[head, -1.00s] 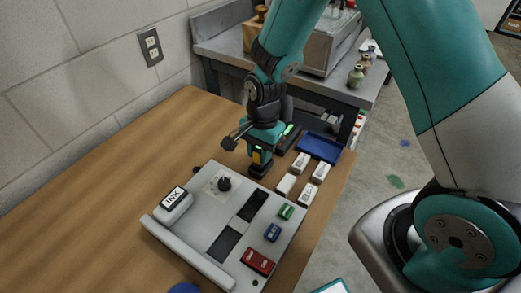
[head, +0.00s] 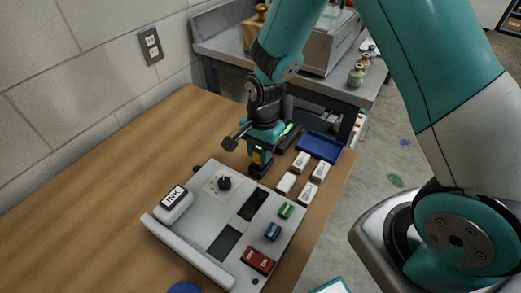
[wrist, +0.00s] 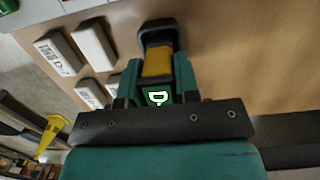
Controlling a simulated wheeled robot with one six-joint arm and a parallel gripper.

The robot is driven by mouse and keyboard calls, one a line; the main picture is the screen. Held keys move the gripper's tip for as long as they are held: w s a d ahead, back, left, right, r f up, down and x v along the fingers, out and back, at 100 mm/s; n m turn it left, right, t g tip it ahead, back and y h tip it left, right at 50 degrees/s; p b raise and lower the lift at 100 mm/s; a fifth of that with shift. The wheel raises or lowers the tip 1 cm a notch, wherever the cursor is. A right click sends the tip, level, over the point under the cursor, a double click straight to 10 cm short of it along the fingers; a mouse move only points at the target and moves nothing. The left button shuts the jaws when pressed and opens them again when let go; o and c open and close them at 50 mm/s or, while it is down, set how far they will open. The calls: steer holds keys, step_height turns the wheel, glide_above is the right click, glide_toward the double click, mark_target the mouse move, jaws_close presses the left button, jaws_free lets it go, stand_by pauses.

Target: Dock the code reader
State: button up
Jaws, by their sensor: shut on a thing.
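My gripper (head: 259,148) is shut on a yellow and black device, the code reader (head: 257,157). It stands out below the fingers, just behind the far edge of the grey panel (head: 214,172). In the wrist view, the code reader (wrist: 156,62) sits between the teal fingers, with a yellow middle, a black far end and a green-outlined mark on a dark face near the palm. I cannot tell whether its black end touches the table, or whether part of the black is a separate dock.
The panel carries a white INK box (head: 173,205), a black knob (head: 224,184), dark recesses (head: 224,243) and green, blue and red blocks (head: 257,261). Several white labelled boxes (head: 286,183) and a blue tray (head: 320,146) lie to the right. The table (head: 90,190) is clear at left.

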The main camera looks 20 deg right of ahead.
steer(key=shift+f, duration=0.45)
steer(key=o, duration=0.5)
steer(key=r+p, duration=0.6)
steer(key=r, duration=0.1)
steer(key=w+d+r+p, duration=0.1)
steer(key=r+p, duration=0.2)
steer(key=r, duration=0.1)
stand_by(0.4)
